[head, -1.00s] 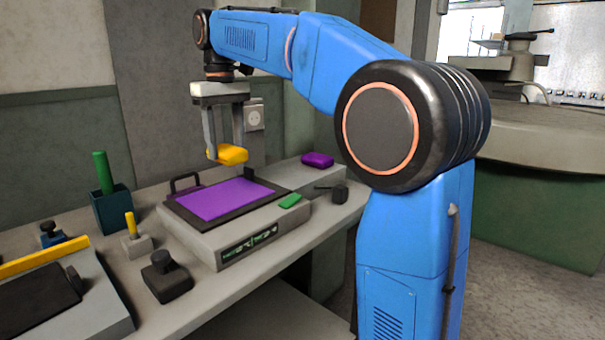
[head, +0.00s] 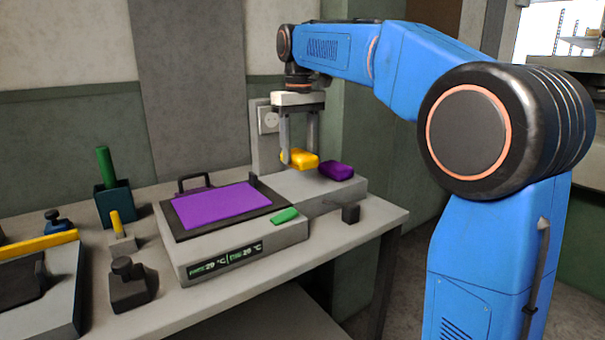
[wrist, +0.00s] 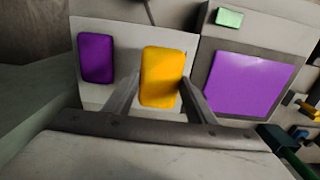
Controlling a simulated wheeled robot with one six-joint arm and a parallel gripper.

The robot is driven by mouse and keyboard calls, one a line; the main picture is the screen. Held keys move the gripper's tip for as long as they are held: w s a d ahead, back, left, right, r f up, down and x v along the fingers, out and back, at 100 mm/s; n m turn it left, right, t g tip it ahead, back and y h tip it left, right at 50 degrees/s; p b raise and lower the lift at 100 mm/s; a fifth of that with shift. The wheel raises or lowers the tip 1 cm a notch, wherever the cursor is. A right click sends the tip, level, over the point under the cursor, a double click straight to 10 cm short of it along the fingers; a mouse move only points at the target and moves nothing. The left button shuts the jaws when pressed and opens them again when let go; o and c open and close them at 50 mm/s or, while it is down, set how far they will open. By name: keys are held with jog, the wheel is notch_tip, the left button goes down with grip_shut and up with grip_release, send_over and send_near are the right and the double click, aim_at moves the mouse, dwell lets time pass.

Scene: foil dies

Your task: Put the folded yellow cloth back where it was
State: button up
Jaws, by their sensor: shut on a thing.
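The folded yellow cloth (head: 301,160) is held between the fingers of my gripper (head: 299,157), which is shut on it. In the head view it appears above or at the grey ledge (head: 292,188) right of the hot plate; I cannot tell whether it touches. A folded purple cloth (head: 336,171) lies on the ledge just right of it. In the wrist view the yellow cloth (wrist: 161,77) sits between the fingers, with the purple cloth (wrist: 96,58) to its left, a gap between them, and the purple sheet (wrist: 247,83) to its right.
The hot plate unit (head: 245,240) has a dark plate with a purple sheet (head: 215,202) and a small green block (head: 285,215). A dark knobbed weight (head: 129,288), a teal holder with a green stick (head: 113,206) and a yellow-handled tool (head: 116,222) stand to the left.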

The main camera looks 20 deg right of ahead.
aim_at(299, 153)
jog(key=shift+f, duration=2.85)
jog(key=shift+f, duration=0.1)
jog(key=o, duration=0.9)
jog(key=shift+o, duration=0.2)
notch_tip(299, 153, up, 12)
jog(key=shift+r, duration=0.1)
